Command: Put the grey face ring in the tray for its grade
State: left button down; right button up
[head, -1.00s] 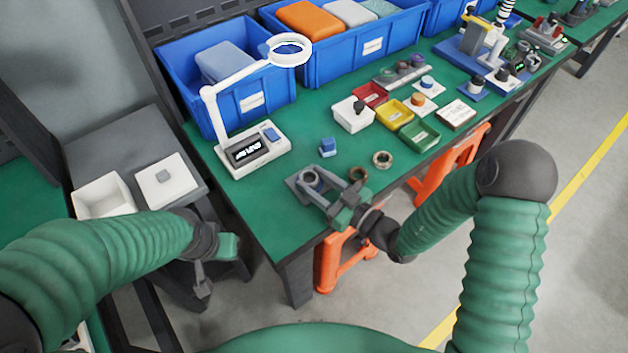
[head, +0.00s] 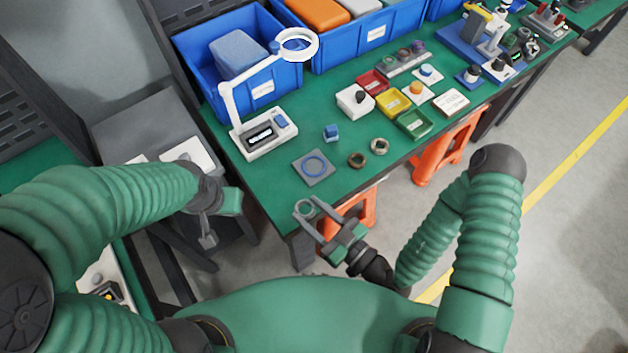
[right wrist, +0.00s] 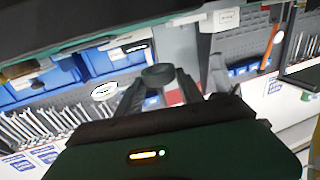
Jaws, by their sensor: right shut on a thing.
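The grey face ring (head: 303,209) is between the fingertips of my right gripper (head: 306,211), held in the air off the front edge of the green table. In the right wrist view the grey ring (right wrist: 158,74) sits between the finger ends of the right gripper (right wrist: 158,82). Three small trays stand on the table, apart from the ring: red (head: 371,83), yellow (head: 391,102) and green (head: 414,123). My left gripper (head: 208,234) hangs at the left beside the table; its jaws are not clear.
A grey square pad (head: 313,178) with a blue circle lies bare near the table (head: 268,191) corner. A magnifier lamp (head: 265,139) and blue bins (head: 205,78) stand behind.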

jog(key=shift+s, duration=0.3)
jog(key=w+d+f+m+t+h, duration=0.15)
jog(key=w+d, duration=0.25)
jog(key=d, duration=0.7)
jog(key=w+d+m+t+h, duration=0.2)
jog(key=w+d+h, duration=0.1)
jog(key=d, duration=0.7)
jog(key=s+a+n+g+y, duration=0.1)
jog(key=s+a, duration=0.1)
jog(key=a, duration=0.5)
jog(key=s+a+r+n+g+y, duration=0.1)
jog(key=s+a+y, duration=0.1)
jog(key=a, duration=0.5)
jog(key=s+a+n+g+y, duration=0.1)
jog(key=s+a, duration=0.2)
jog(key=a, duration=0.4)
jog(key=shift+a+r+n+g+y, duration=0.2)
jog(key=shift+r+n+g+y, duration=0.05)
jog(key=shift+d, duration=0.1)
